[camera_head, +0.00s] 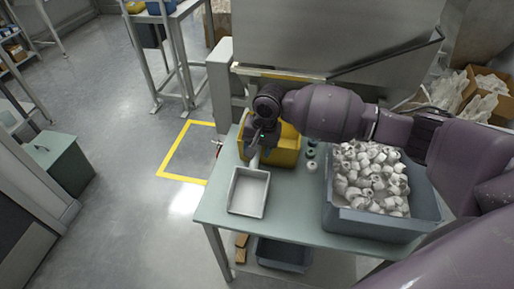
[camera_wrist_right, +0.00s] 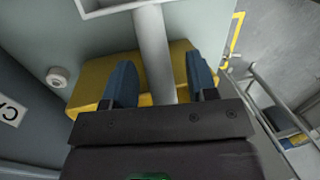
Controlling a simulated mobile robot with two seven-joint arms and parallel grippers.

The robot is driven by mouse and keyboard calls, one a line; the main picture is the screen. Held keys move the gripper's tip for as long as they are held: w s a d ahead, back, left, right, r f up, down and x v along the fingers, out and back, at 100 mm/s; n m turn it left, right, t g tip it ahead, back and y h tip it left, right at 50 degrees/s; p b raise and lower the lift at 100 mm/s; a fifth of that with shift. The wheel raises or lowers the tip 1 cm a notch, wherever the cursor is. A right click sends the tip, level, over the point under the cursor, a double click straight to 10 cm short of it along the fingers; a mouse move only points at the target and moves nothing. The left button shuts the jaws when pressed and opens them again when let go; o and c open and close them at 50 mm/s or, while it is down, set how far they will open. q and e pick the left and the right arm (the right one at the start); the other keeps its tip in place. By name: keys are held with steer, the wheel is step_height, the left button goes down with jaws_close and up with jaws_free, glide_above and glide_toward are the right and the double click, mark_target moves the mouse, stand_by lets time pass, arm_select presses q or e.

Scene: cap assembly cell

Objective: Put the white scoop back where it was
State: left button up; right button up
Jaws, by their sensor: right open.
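The white scoop (camera_head: 247,192) is at the left end of the pale green table (camera_head: 285,212), its open pan facing up. Its handle points back toward the yellow bin (camera_head: 288,150). My right gripper (camera_head: 258,138) is over the handle, beside the bin. In the right wrist view the white handle (camera_wrist_right: 154,45) runs between the two blue fingers of my right gripper (camera_wrist_right: 160,75), which is open with gaps at both sides. The pan's edge (camera_wrist_right: 112,6) shows at the top. The yellow bin (camera_wrist_right: 88,92) lies behind the fingers. My left gripper is not in view.
A grey-blue crate (camera_head: 375,223) full of white caps (camera_head: 370,175) stands on the right of the table. A few small green and white round parts (camera_head: 311,154) sit between bin and crate. A large grey machine panel (camera_head: 330,40) rises behind. Bare tabletop lies between scoop and crate.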

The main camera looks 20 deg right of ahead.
steer(key=r, duration=0.2)
steer(key=r+p, duration=0.1)
steer(key=r, duration=0.1)
steer(key=d+r, duration=0.1)
steer(key=r, duration=0.1)
steer(key=shift+s, duration=0.15)
arm_select(q)
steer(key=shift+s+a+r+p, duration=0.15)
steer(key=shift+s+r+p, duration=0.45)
steer(key=shift+p, duration=0.25)
arm_select(e)
step_height(320, 180, up, 6)
steer(key=d, duration=0.1)
steer(key=shift+s+r, duration=0.25)
steer(key=shift+s, duration=0.05)
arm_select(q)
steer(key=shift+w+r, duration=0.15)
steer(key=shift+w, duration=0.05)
arm_select(e)
steer(key=shift+d, duration=0.1)
